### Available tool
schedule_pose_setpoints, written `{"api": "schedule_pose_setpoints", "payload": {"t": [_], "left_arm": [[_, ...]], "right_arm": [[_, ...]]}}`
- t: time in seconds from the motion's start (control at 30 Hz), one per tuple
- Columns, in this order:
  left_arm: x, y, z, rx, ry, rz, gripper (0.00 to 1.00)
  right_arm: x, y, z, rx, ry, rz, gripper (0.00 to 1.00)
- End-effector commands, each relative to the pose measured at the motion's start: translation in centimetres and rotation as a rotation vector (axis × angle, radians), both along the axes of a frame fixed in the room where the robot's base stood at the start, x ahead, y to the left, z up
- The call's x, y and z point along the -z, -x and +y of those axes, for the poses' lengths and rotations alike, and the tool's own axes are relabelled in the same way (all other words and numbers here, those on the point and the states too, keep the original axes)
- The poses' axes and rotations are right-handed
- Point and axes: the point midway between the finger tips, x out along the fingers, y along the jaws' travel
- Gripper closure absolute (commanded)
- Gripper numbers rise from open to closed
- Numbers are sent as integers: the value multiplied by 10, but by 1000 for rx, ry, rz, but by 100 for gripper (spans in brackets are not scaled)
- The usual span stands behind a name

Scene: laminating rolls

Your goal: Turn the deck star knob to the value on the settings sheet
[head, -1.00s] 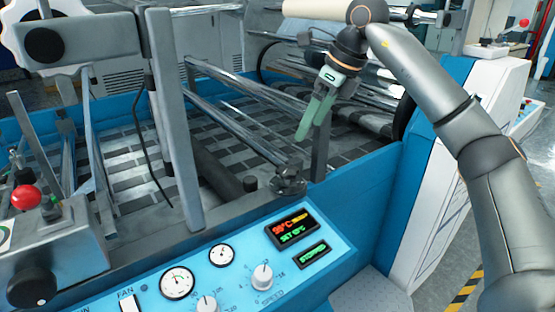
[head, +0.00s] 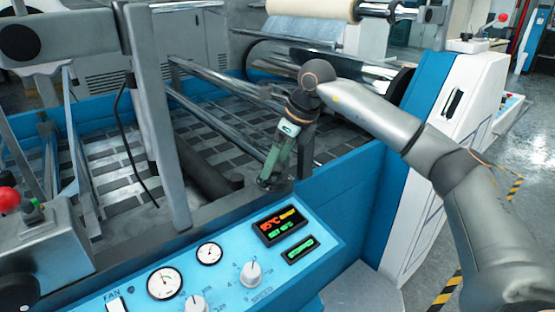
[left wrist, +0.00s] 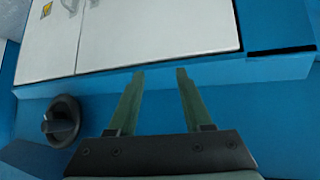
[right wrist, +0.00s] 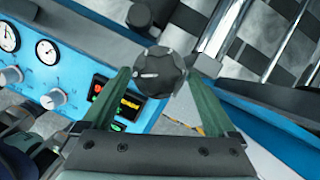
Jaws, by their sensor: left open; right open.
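The dark star knob (right wrist: 158,73) shows in the right wrist view with a white pointer mark on its face. In the head view the knob (head: 276,186) sits on the deck edge behind the blue control panel. My right gripper (head: 269,174) is open and points down at it. In the right wrist view its green fingers (right wrist: 159,80) lie on either side of the knob; I cannot tell whether they touch it. My left gripper (left wrist: 160,75) is open and empty in the left wrist view. I cannot make out the settings sheet.
The blue panel carries a speed dial (head: 251,272), a lit display (head: 278,225) and round gauges (head: 165,283). Metal rollers (head: 215,120) and an upright grey post (head: 155,120) stand nearby. A black handwheel (left wrist: 62,122) is left of my left gripper.

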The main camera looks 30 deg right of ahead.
Motion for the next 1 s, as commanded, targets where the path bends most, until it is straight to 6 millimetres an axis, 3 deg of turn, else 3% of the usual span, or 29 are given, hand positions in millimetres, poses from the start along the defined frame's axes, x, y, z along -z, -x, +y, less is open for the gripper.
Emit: {"api": "schedule_pose_setpoints", "payload": {"t": [0.13,0.87,1.0], "left_arm": [[0,-1,0,0,0,-2,50],[-1,-1,0,0,-1,-4,50],[-1,-1,1,0,-1,-4,50]], "right_arm": [[0,0,0,0,0,0,10],[-1,0,0,0,0,0,92],[-1,0,0,4,-1,0,92]]}}
